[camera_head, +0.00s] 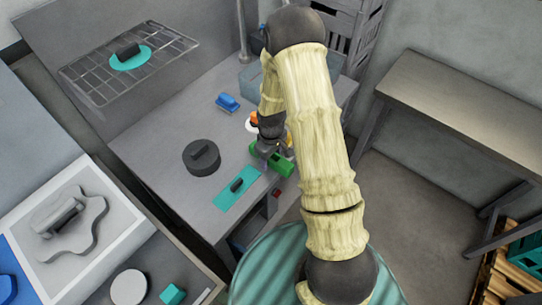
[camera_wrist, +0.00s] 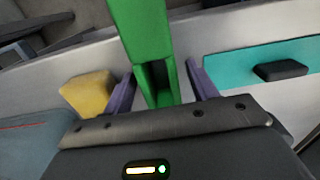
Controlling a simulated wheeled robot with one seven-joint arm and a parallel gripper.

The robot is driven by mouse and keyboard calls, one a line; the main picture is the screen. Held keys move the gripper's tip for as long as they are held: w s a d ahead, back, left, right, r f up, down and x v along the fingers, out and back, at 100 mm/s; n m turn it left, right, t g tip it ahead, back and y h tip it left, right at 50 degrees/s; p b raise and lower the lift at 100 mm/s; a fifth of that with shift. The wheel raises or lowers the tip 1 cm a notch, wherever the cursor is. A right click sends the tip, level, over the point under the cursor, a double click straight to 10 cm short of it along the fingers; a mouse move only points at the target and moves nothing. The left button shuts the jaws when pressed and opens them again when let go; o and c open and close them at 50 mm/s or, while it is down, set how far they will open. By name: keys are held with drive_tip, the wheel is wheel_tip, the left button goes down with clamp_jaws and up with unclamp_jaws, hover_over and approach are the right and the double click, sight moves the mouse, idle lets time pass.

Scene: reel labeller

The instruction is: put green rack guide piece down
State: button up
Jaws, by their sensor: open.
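The green rack guide piece (camera_head: 285,168) appears to rest on the grey worktop near its front right edge, beneath my gripper (camera_head: 267,152). In the wrist view the green piece (camera_wrist: 140,28) runs up from between my purple fingers, with a hollow slot at its near end. My gripper (camera_wrist: 161,82) is open, one finger on each side of the piece, and narrow gaps show beside it. My arm and wrist hide part of the piece in the head view.
A teal plate with a black handle (camera_head: 235,187) lies close by on the worktop (camera_head: 185,120), left of the green piece. A dark round disc (camera_head: 201,157) and a blue piece (camera_head: 228,103) lie farther back. A yellow block (camera_wrist: 88,93) is near the left finger.

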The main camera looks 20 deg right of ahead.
wheel_tip(320, 180, up, 12)
drive_tip(key=b, duration=0.2)
idle(0.4)
idle(0.4)
drive_tip(key=s+r+m+t, duration=0.2)
drive_tip(key=s+r+m, duration=0.5)
drive_tip(key=s, duration=0.7)
drive_tip(key=shift+s+r+t, duration=0.2)
drive_tip(key=shift+r+t, duration=0.1)
drive_tip(key=shift+r, duration=0.55)
drive_tip(key=shift+c, duration=0.5)
drive_tip(key=c, duration=0.4)
drive_tip(key=shift+w+a, duration=0.1)
